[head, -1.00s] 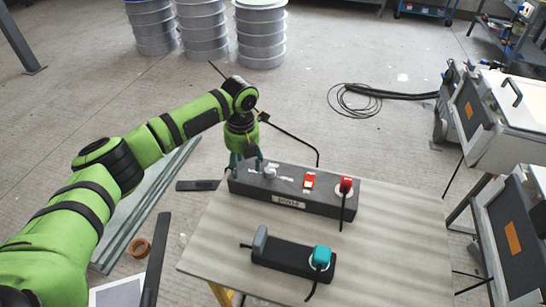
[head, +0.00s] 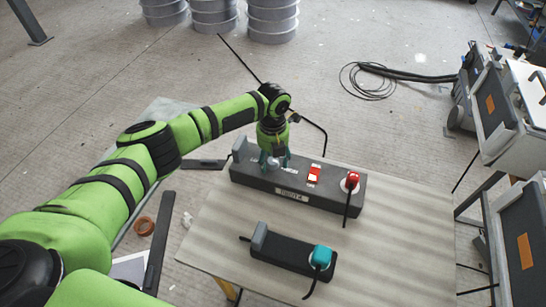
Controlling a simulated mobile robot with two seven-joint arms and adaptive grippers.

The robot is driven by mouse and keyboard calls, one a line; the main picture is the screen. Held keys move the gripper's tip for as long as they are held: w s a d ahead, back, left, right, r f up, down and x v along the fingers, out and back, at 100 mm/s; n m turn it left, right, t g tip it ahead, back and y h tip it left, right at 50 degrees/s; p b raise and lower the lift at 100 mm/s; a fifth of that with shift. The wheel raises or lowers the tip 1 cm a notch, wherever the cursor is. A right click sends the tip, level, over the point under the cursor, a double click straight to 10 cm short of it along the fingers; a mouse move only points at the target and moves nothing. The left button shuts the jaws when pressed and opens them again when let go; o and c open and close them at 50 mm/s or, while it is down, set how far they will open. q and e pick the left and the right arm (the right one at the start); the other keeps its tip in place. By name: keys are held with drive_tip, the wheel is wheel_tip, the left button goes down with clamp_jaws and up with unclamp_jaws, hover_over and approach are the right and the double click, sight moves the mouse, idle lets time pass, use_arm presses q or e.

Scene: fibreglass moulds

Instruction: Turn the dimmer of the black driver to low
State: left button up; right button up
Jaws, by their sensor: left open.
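The black driver (head: 328,202) is a long dark box on the far side of the table, with a white label on its front face. On its top are a lit red switch (head: 314,173) and a red plug (head: 352,178) with a black cable. The dimmer knob, pale and small in the earlier view, is now mostly hidden by my left gripper (head: 274,162). That gripper points down at the left part of the driver's top, its fingers open about the knob's place. I cannot tell whether they touch the knob. My right gripper is not in view.
A smaller black box (head: 290,256) with a teal plug (head: 320,256) and a grey end piece sits nearer on the table (head: 400,240). The table's right side is clear. Grey and black machines (head: 510,110) stand at the right. A black hose (head: 385,72) lies on the floor.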

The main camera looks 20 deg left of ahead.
use_arm(q)
drive_tip(key=c, duration=1.2)
drive_tip(key=shift+o, duration=0.2)
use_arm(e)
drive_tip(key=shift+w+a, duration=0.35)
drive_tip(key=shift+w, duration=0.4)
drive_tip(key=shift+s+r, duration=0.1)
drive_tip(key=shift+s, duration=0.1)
